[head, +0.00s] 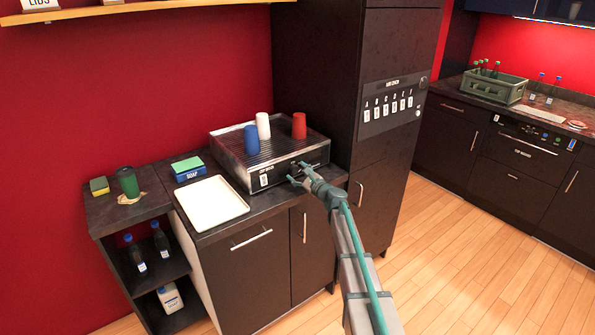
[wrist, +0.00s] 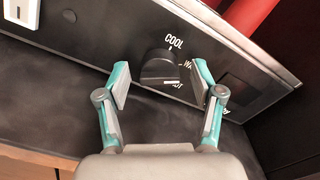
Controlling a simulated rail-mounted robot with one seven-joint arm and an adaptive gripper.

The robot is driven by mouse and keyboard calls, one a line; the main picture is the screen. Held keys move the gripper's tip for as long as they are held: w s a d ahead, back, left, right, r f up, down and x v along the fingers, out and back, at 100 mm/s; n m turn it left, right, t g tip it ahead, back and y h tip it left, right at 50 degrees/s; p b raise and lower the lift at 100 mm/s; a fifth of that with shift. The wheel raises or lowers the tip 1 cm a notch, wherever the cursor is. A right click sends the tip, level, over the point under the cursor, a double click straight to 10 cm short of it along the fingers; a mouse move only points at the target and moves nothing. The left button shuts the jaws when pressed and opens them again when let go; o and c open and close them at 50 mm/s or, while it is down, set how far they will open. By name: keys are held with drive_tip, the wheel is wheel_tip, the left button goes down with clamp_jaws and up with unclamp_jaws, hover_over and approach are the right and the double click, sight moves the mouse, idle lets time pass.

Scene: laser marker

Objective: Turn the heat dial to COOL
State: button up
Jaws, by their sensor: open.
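The heat dial (wrist: 158,66) is a dark round knob on the metal front panel of the cup machine (head: 232,166). In the wrist view the COOL label (wrist: 174,42) is above the dial to the right. A second label, partly hidden by a finger, is at its right, and a third, partly covered, is at its lower right. A short white mark shows by the dial's lower right edge, pointing toward that lower label. My gripper (wrist: 160,84) is open, with one finger on each side of the dial, apart from it. In the head view my gripper (head: 298,174) is at the machine's front.
Blue (head: 251,139), white (head: 263,125) and red (head: 299,126) cups stand on the machine's rack. A white tray (head: 212,204) lies on the counter at front left. A white switch (wrist: 22,10) is on the panel's left. A tall cabinet (head: 350,90) stands right of the machine.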

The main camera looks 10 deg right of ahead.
drive_tip(key=shift+w+a, duration=0.1)
drive_tip(key=shift+w, duration=0.1)
drive_tip(key=shift+c, duration=0.4)
drive_tip(key=c, duration=1.1)
